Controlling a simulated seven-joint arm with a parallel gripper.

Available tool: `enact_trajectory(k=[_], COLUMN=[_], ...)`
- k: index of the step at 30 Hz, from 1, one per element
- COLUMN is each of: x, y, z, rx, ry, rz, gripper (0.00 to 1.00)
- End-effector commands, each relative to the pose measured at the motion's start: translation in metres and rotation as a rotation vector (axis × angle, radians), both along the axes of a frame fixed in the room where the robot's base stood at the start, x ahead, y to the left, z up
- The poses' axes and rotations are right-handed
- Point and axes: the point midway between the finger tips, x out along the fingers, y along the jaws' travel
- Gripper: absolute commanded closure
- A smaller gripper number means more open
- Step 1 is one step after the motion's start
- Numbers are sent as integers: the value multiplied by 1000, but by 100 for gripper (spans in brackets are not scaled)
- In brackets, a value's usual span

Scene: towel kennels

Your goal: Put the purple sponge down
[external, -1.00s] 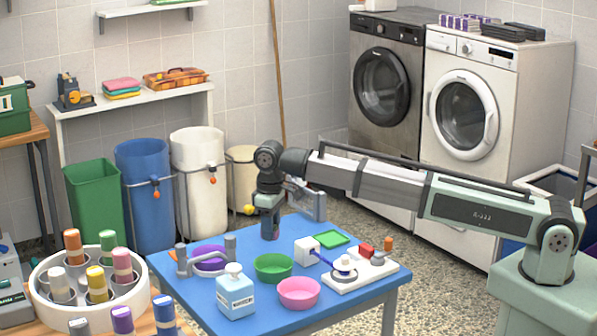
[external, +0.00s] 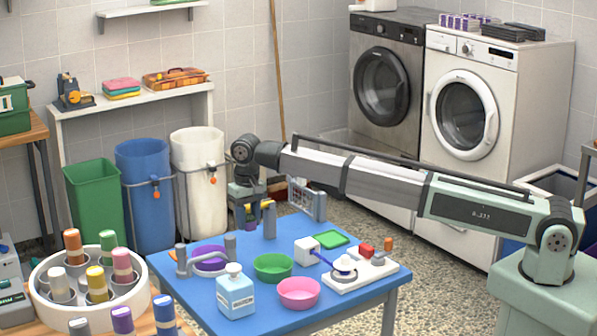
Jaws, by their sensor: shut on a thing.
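My gripper (external: 254,222) hangs fingers-down above the far left edge of the blue table (external: 190,292). It is shut on a small, dark purplish thing (external: 249,211), which I take to be the purple sponge; the fingers hide most of it. The held thing is clear of the table top. A purple bowl (external: 210,264) stands on the table to the lower left of my gripper, partly hidden by a grey handle-like frame (external: 183,262).
A green bowl (external: 273,268), a pink bowl (external: 298,293), a blue-white bottle (external: 235,293), a green tray (external: 331,239) and a white board with small parts (external: 365,277) stand on the table. Bins, including a white one (external: 198,175), stand behind.

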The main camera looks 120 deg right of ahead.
Motion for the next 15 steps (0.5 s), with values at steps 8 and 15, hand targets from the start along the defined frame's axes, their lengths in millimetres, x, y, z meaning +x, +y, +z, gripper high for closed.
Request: enact_trajectory(k=[8,15], x=[0,0], y=[1,0], z=[-44,-62], rx=[2,1], ry=[1,0], rz=[2,3], gripper=[97,97])
